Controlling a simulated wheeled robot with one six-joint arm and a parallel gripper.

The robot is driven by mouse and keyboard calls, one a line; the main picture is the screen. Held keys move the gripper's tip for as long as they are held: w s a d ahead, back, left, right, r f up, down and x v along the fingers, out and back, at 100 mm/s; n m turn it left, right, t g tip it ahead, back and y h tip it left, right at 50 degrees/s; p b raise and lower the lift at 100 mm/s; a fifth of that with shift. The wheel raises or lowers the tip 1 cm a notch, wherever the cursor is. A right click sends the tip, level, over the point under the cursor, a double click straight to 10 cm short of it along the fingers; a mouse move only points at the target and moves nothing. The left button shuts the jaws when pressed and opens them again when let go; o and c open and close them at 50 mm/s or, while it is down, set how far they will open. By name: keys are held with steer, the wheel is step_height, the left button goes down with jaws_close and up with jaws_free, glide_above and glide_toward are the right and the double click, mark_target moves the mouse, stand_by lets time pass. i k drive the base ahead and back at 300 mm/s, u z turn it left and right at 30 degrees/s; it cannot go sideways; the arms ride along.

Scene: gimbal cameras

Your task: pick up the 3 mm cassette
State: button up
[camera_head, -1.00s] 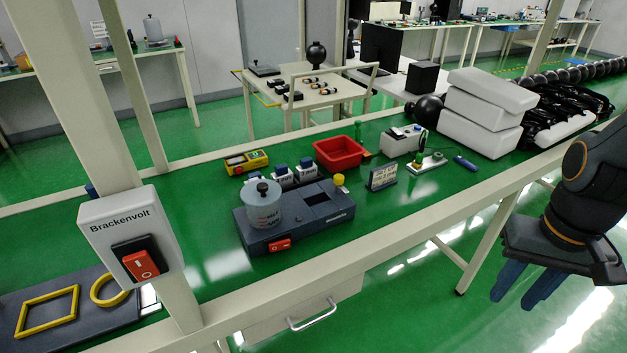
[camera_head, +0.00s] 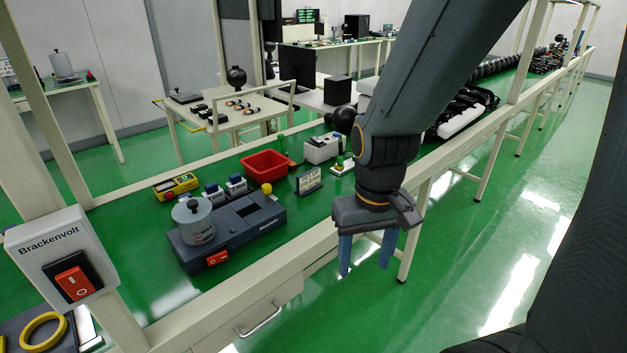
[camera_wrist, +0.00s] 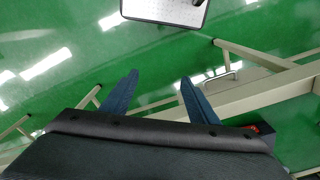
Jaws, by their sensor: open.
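The clear-and-grey cylinder on the device may hide part of the row. My gripper (camera_head: 364,268) is open and empty, fingers pointing down, in front of the bench's front rail and right of the device. In the wrist view, my gripper (camera_wrist: 159,77) has only floor and bench frame between its blue fingers.
The grey device (camera_head: 255,226) carries a cylinder (camera_head: 194,221). A yellow meter (camera_head: 176,187), red bin (camera_head: 265,164), small sign (camera_head: 308,181) and white box (camera_head: 321,149) stand around. A Brackenvolt switch box (camera_head: 62,262) is on the left post.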

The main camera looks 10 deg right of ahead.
mark_target(237, 184)
steer(key=z, duration=1.55)
steer(key=i, duration=1.75)
steer(key=u, duration=3.55)
